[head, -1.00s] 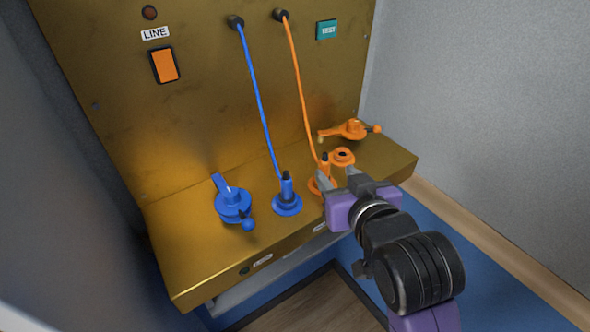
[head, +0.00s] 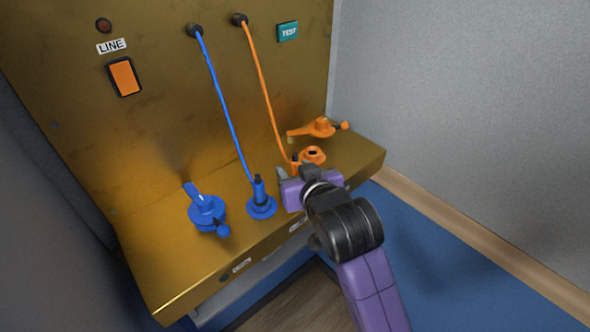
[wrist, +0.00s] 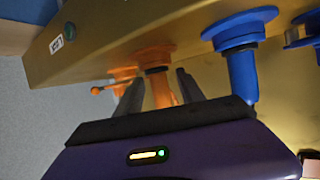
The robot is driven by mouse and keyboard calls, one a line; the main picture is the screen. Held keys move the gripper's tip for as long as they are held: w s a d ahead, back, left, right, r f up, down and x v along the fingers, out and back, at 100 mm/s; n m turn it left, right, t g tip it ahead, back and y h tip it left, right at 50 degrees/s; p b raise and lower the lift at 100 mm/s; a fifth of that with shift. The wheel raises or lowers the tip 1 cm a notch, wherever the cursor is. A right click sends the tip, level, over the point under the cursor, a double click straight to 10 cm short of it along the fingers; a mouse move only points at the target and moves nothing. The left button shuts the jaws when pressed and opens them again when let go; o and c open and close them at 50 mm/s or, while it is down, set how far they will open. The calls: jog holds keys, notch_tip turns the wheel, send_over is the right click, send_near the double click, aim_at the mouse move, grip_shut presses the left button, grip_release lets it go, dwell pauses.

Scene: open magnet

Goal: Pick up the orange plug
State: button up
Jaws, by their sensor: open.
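The orange plug (wrist: 160,92) sits upright in its orange socket (wrist: 153,56) on the brass ledge, with an orange cord running from its top. In the wrist view it shows between the two fingers of my gripper (wrist: 160,88), which is open, one finger on each side. I cannot tell whether either finger touches it.
A blue plug (head: 259,190) in a blue socket stands close left of my gripper. A blue rotary handle (head: 206,210) is farther left. The brass panel rises at the back.

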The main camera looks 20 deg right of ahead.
grip_shut()
jog(key=shift+r, duration=0.1)
